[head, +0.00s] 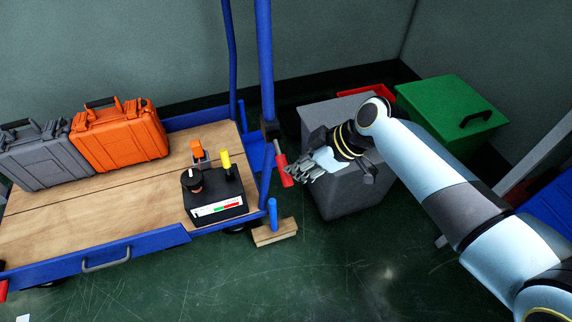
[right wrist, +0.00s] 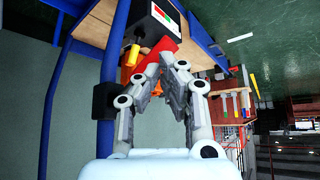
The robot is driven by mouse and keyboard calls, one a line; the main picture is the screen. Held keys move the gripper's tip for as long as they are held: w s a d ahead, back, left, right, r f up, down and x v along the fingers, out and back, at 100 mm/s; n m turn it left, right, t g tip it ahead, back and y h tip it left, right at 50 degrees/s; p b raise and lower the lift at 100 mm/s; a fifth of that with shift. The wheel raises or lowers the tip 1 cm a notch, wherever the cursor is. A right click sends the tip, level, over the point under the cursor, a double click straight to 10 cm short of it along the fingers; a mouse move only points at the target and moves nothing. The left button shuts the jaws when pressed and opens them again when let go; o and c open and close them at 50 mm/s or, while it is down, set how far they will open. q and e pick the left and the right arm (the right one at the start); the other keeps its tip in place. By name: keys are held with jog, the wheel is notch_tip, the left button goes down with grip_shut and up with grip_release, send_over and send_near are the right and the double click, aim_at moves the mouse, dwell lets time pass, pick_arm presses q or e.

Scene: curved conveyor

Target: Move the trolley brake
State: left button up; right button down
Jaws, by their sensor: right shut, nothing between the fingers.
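The blue-framed trolley (head: 88,262) with a wooden deck stands on the left in the head view. A red lever (head: 281,170), which looks like the brake, is at its right end beside a black joint on the blue upright. My right gripper (head: 291,172) is shut and empty, with its fingertips close to the right side of the lever. In the right wrist view, the red lever (right wrist: 160,48) shows just beyond the fingertips (right wrist: 166,62). I cannot tell whether they touch. My left gripper is not in view.
On the deck stand a black control box (head: 216,202) with yellow and orange knobs, an orange case (head: 120,138) and a grey case (head: 42,157). A grey bin (head: 345,192) stands under my right gripper, with a green box (head: 450,110) behind.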

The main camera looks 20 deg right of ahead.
jog(key=shift+s+d+r+p, duration=0.25)
jog(key=shift+s+d, duration=0.1)
jog(key=shift+d, duration=0.1)
jog(key=shift+s+d+r+p, duration=0.2)
jog(key=shift+s+d, duration=0.1)
jog(key=shift+d, duration=0.15)
jog(key=v, duration=1.2)
